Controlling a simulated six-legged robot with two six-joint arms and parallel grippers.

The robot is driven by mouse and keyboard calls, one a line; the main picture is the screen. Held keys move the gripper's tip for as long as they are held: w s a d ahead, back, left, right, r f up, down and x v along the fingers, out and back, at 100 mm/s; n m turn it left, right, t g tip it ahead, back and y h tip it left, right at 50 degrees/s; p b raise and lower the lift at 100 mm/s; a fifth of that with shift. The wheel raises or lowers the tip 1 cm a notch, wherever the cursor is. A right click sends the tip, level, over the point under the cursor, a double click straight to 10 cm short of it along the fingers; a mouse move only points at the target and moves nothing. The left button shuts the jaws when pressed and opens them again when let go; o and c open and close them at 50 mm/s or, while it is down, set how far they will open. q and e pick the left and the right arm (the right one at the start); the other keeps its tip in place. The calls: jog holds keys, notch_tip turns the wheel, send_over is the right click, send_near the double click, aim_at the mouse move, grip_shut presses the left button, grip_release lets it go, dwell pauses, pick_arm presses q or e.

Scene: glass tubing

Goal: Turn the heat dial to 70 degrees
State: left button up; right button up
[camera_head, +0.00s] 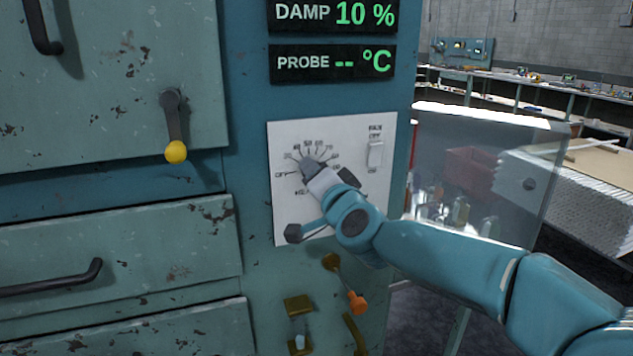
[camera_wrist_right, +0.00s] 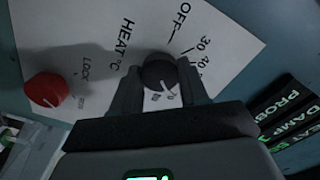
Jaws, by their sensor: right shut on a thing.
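The heat dial is a dark round knob (camera_wrist_right: 160,72) on a white panel (camera_head: 290,215). In the right wrist view it sits between the two fingers of my right gripper (camera_wrist_right: 160,88), which is shut on it. The panel there reads "HEAT °C", "OFF" and numbers from 30 up. In the head view my right gripper (camera_head: 311,170) covers the knob, with the printed scale fanning around it. The dial's pointer cannot be made out, so its setting cannot be read. My left gripper is not in view.
A red knob (camera_wrist_right: 46,90) marked "LOCK" is beside the dial. A fan switch (camera_head: 376,154) is on the panel's right. Above, the damp display (camera_head: 335,14) reads 10 % and the probe display (camera_head: 333,63) shows dashes. An orange-tipped lever (camera_head: 357,301) is below the panel.

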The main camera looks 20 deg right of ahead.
jog(key=shift+m, duration=0.3)
jog(key=o, duration=1.1)
jog(key=shift+c, duration=0.2)
jog(key=shift+d, duration=0.1)
jog(key=s, duration=1.6)
jog(key=shift+s+d, duration=0.2)
jog(key=shift+d, duration=0.05)
